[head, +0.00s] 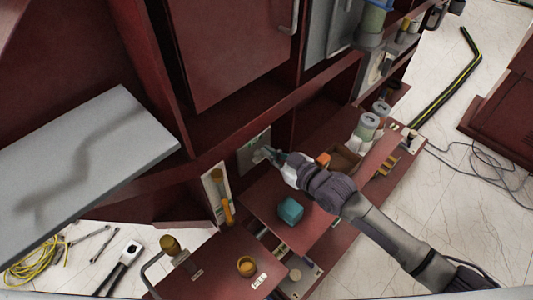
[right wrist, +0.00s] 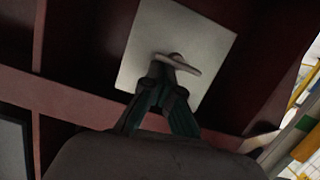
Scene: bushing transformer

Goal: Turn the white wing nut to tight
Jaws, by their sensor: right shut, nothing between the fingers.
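The pale wing nut (right wrist: 186,66) shows in the right wrist view as a thin slanted bar on a pale square plate (right wrist: 150,35). The plate also shows in the head view (head: 247,157), upright on the dark red cabinet. My right gripper (head: 266,155) is shut at the front of the plate. In the right wrist view its fingertips (right wrist: 163,78) meet just below the wing nut and overlap its lower left part. Nothing is held between them, and I cannot tell whether they touch the nut. In the head view the gripper hides the nut. My left gripper is not in view.
A red work surface (head: 262,200) below my right arm carries a teal block (head: 290,211). An orange-yellow cylinder (head: 227,211) stands left of the gripper. A grey panel (head: 85,150) fills the left. Yellow cable (head: 35,262) and tools lie on the floor.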

